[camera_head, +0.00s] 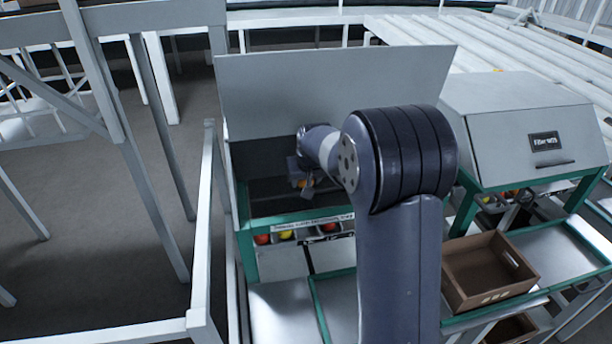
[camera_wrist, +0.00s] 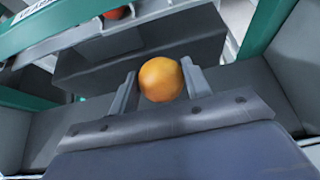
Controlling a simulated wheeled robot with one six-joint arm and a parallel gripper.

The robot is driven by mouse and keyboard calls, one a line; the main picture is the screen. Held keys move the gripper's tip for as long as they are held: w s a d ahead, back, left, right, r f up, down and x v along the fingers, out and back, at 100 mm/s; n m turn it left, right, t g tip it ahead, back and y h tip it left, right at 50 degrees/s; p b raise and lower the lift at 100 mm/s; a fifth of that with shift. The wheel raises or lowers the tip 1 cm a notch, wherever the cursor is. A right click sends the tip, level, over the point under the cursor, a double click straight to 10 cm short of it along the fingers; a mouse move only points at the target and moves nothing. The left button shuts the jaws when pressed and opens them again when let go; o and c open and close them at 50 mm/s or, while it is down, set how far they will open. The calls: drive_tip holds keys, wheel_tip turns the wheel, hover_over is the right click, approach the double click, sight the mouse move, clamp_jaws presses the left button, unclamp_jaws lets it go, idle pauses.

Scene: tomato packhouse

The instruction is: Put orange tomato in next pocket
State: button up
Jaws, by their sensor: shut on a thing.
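An orange tomato (camera_wrist: 161,79) sits between the two fingers of my gripper (camera_wrist: 160,82) in the wrist view. The gripper is shut on it. In the head view my gripper (camera_head: 304,182) is small and partly hidden by my own arm, inside the open grey bin with a green frame. A little of the orange tomato (camera_head: 302,183) shows there. Below the bin front, a row of pockets (camera_head: 300,234) holds red and yellow tomatoes. My arm hides part of this row. In the wrist view a red tomato (camera_wrist: 115,13) shows at the top behind a pale rail.
The bin's raised grey lid (camera_head: 330,85) stands behind my gripper. A closed grey machine (camera_head: 520,125) with a dark label is at the right. A brown crate (camera_head: 488,270) stands on a metal table at the lower right. White rails (camera_head: 203,230) run along the left.

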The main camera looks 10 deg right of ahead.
wheel_tip(320, 180, down, 10)
drive_tip(key=b, duration=0.7)
drive_tip(key=shift+f, duration=0.15)
drive_tip(key=shift+s+b, duration=0.3)
drive_tip(key=shift+b, duration=0.05)
drive_tip(key=o, duration=0.8)
idle(0.4)
drive_tip(key=shift+p+v, duration=2.7)
drive_tip(key=shift+v, duration=3.4)
drive_tip(key=shift+w+f, duration=0.1)
